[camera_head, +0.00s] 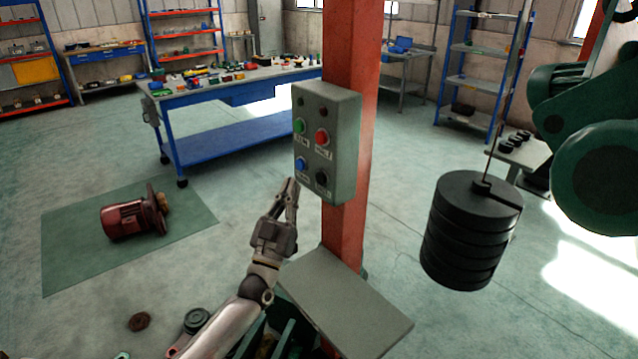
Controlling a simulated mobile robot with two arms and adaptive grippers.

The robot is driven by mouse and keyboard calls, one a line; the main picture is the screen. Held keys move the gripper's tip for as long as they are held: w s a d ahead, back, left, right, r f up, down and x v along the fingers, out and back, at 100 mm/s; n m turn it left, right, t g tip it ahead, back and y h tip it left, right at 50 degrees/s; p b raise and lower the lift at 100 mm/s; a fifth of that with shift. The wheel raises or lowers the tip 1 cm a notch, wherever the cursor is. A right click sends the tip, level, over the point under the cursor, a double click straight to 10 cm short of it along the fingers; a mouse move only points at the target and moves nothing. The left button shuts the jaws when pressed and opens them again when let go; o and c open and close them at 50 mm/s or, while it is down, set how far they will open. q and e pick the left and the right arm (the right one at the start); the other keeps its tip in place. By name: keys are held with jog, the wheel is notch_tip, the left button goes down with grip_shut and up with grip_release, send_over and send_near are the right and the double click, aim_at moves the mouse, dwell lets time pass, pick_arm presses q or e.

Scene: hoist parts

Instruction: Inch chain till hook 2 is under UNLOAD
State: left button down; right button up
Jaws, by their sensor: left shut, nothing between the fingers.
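A grey control box (347,150) is fixed on an orange post (352,50). Its face has a green button (299,126), a red button (322,136), a blue button (302,164) and a black button (321,178). The labels under them are too small to read. My left gripper (292,183) is shut and empty, its tips just below and left of the blue button. I cannot tell whether they touch the box. No chain with numbered hooks and no UNLOAD sign can be made out. My right gripper is not in view.
A stack of black disc weights (468,235) hangs on a thin line at the right, near large green machinery (575,95). A grey plate (345,300) sits low at the post. A red motor (133,217) lies on a green mat (75,245). A blue workbench (235,136) stands behind.

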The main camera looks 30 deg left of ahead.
aim_at(321, 178)
pick_arm(q)
jog(key=shift+w+d+b, duration=0.15)
jog(key=shift+w+d, duration=0.1)
jog(key=shift+w, duration=0.4)
jog(key=shift+w+d+b, duration=0.2)
jog(key=shift+w+d, duration=0.1)
jog(key=shift+w, duration=0.3)
jog(key=shift+w+d+b, duration=0.15)
jog(key=shift+w+d, duration=0.1)
jog(key=shift+w, duration=0.4)
jog(key=shift+w+d, duration=0.15)
jog(key=shift+w, duration=0.25)
jog(key=shift+w+d+b, duration=0.15)
jog(key=shift+w+b, duration=0.15)
jog(key=shift+w, duration=0.05)
dwell(0.6)
jog(key=shift+s, duration=0.15)
dwell(2.7)
jog(key=shift+s+a+p, duration=0.3)
jog(key=shift+s+p, duration=0.05)
jog(key=shift+s, duration=0.3)
